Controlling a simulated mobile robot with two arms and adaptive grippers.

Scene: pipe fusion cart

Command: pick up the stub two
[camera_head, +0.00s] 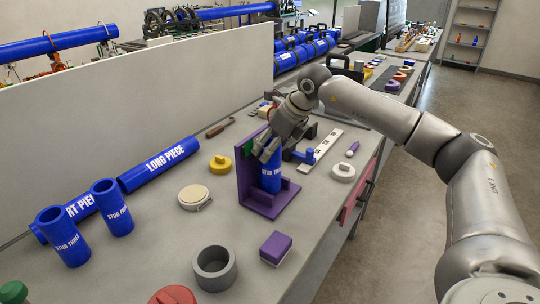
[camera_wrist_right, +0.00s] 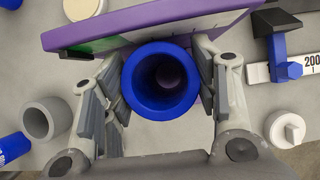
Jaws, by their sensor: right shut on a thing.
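A short blue pipe stub (camera_head: 270,170), its white label only partly readable as "STUB TW…", stands upright against the purple angled stand (camera_head: 247,180). My right gripper (camera_head: 273,147) comes from above and has its fingers around the stub's upper end. In the right wrist view the stub's open round end (camera_wrist_right: 161,82) sits between the two fingers of the right gripper (camera_wrist_right: 161,95), with the purple stand's edge (camera_wrist_right: 150,22) just beyond. The gripper is shut on the stub. Whether the stub's bottom touches the stand's base is hard to tell. My left gripper is not in view.
Two other blue stubs (camera_head: 63,238) (camera_head: 112,208) stand at left before long blue pipes (camera_head: 158,163). A grey ring (camera_head: 214,268), a purple block (camera_head: 276,248), a cream disc (camera_head: 194,197) and a yellow knob (camera_head: 220,164) surround the stand. A white ruler (camera_head: 322,146) lies right.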

